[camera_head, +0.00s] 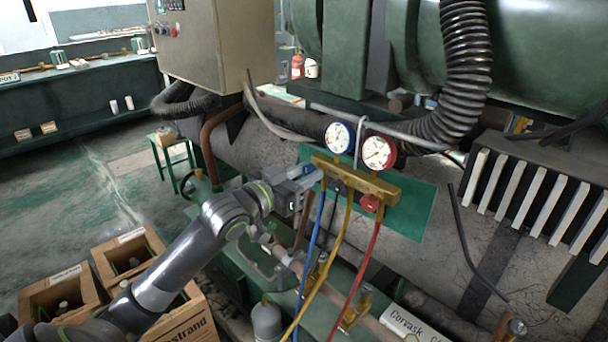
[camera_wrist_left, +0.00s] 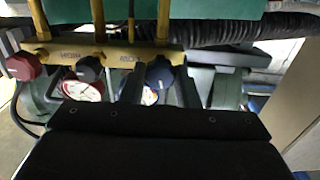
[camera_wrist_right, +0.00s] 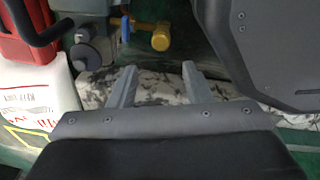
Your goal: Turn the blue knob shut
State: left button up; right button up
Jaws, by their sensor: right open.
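The blue knob (camera_head: 308,170) is on the left end of the brass manifold (camera_head: 355,182), below the blue-rimmed gauge (camera_head: 340,135). My left gripper (camera_head: 302,186) reaches it from the left. In the left wrist view the blue knob (camera_wrist_left: 159,72) sits between the two fingers of my left gripper (camera_wrist_left: 159,84), which look closed against its sides. The finger contact is partly dark. The red knob (camera_head: 371,203) is at the manifold's other end, with a black knob (camera_wrist_left: 90,69) between. My right gripper (camera_wrist_right: 158,85) is open and empty in the right wrist view.
Blue, yellow and red hoses (camera_head: 374,250) hang below the manifold. A red-rimmed gauge (camera_head: 379,152) stands above it. Wooden crates (camera_head: 128,255) stand on the floor at left. The right wrist view shows a white container (camera_wrist_right: 38,95) and a yellow valve fitting (camera_wrist_right: 158,38).

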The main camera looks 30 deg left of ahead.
pick_arm(q)
jog(key=c, duration=0.4)
